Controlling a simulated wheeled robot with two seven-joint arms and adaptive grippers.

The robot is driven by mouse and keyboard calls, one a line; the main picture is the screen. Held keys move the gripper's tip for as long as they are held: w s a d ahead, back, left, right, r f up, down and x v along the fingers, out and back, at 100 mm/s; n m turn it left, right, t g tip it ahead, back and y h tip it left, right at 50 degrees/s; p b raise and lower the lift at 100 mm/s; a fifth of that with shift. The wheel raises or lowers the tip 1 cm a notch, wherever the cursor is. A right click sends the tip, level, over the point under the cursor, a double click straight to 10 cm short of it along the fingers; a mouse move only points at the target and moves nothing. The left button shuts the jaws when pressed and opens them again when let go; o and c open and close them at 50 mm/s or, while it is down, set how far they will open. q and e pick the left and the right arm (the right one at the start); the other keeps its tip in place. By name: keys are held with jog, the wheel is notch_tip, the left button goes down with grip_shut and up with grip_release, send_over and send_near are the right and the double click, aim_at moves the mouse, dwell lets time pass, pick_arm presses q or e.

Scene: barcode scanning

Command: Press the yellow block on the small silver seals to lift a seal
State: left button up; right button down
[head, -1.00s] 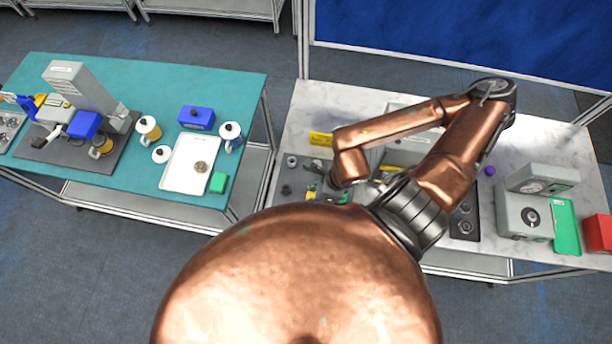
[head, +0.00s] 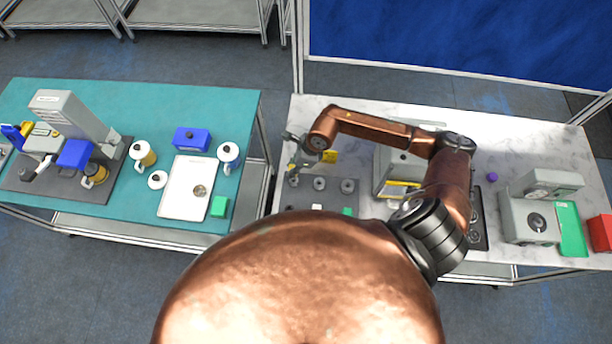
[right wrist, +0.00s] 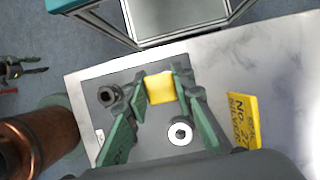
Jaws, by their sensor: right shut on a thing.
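My right gripper (right wrist: 158,86) is shut on the yellow block (right wrist: 160,88), which sits between its green fingers in the right wrist view. In the head view the right gripper (head: 293,152) is small, at the far left of the marble table.
A yellow label (right wrist: 243,120) reading "SEAL No. 27 SILVER" lies right of the mat (right wrist: 145,146). More round pieces (head: 347,186) sit on the mat. The teal table (head: 130,98) is across a gap.

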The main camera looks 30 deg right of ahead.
jog(key=shift+w+a+f, duration=0.1)
jog(key=shift+w+f, duration=0.05)
jog(key=shift+w, duration=0.1)
jog(key=shift+s+f+b, duration=0.1)
jog(key=shift+f+b, duration=0.2)
jog(key=shift+f, duration=0.75)
jog(key=shift+f+b, duration=0.8)
jog(key=shift+f, duration=0.1)
jog(key=shift+d+f+b, duration=0.2)
jog(key=shift+f+b, duration=0.1)
pick_arm(q)
jog(key=s+f, duration=0.3)
jog(key=shift+s+a+f, duration=0.1)
jog(key=shift+s+f, duration=0.15)
jog(key=shift+s, duration=0.1)
pick_arm(e)
jog(key=shift+r, duration=0.1)
pick_arm(q)
jog(key=shift+w, duration=0.1)
